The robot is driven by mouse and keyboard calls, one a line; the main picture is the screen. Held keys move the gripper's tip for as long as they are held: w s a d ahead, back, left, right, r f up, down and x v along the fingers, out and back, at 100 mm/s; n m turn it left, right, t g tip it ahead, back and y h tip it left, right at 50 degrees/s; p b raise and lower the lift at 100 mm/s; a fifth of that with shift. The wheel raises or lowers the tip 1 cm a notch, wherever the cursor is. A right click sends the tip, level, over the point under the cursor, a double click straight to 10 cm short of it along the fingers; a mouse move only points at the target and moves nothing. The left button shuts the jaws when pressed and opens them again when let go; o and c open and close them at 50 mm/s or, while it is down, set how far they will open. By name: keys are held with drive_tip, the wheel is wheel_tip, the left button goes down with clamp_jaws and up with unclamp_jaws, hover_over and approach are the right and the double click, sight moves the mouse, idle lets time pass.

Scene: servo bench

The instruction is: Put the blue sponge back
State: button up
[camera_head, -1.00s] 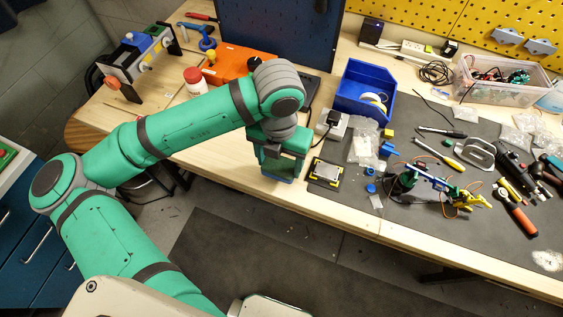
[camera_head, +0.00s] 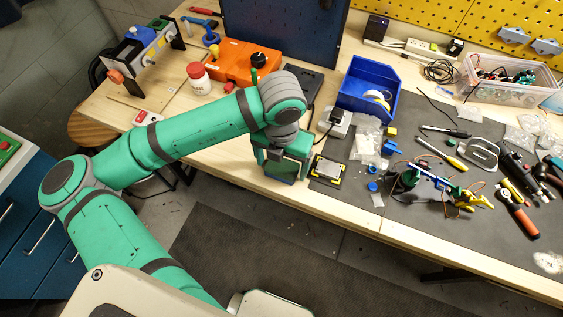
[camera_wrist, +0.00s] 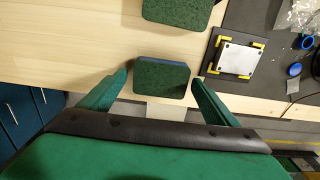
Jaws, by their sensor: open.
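The blue sponge (camera_wrist: 162,80) has a dark green top face, with a strip of blue along its far edge in the wrist view. It lies near the front edge of the wooden bench. My gripper (camera_wrist: 160,77) is open, with one finger on each side of the sponge and narrow gaps showing. In the head view my gripper (camera_head: 284,172) is low at the bench's front edge, left of the small metal plate. A second dark green pad (camera_wrist: 178,9) lies farther back in the wrist view, cut off by the top edge.
The metal plate with yellow corners (camera_head: 328,172) lies just right of my gripper. A blue bin (camera_head: 368,88), a dark mat (camera_head: 420,215) and several tools are farther right.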

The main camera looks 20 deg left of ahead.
sight(282, 167)
wheel_tip(282, 167, up, 12)
drive_tip(key=shift+r, duration=0.15)
idle(0.4)
